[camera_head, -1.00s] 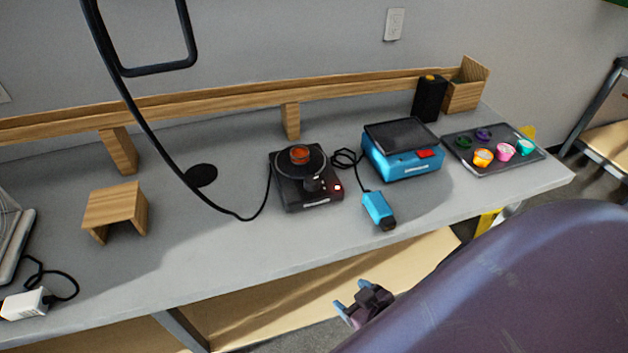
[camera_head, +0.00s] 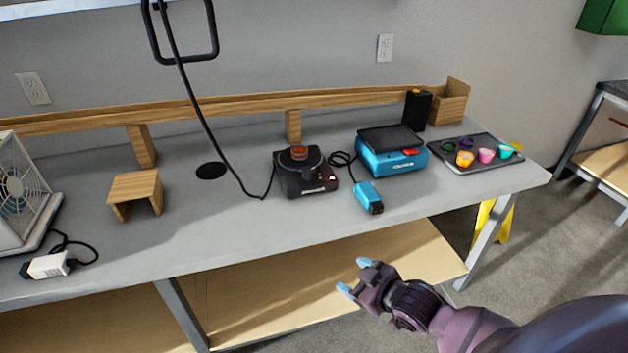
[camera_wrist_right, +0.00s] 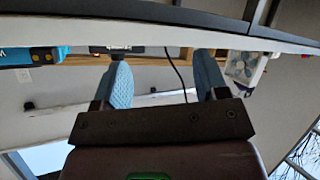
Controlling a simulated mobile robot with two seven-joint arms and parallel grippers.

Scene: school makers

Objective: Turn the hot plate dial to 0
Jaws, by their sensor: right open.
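The hot plate (camera_head: 291,185) is a small black unit on the grey workbench, with a round top holding a small orange-red dish (camera_head: 299,152). Its dial (camera_head: 312,163) appears as a dark knob on the front, beside a small red light; its setting is too small to read. My right gripper (camera_head: 356,277) is open and empty, in front of the bench and below its top, apart from the hot plate. In the right wrist view its two blue fingertips (camera_wrist_right: 163,80) are spread, with part of the hot plate's front (camera_wrist_right: 118,49) beyond them. My left gripper is not in view.
A blue device (camera_head: 391,160) and a blue handheld tool (camera_head: 368,197) lie right of the hot plate. A tray (camera_head: 490,163) with several colourful cups is farther right. A wooden stand (camera_head: 135,189) is at left. A black cable (camera_head: 225,160) hangs behind. The bench front edge is clear.

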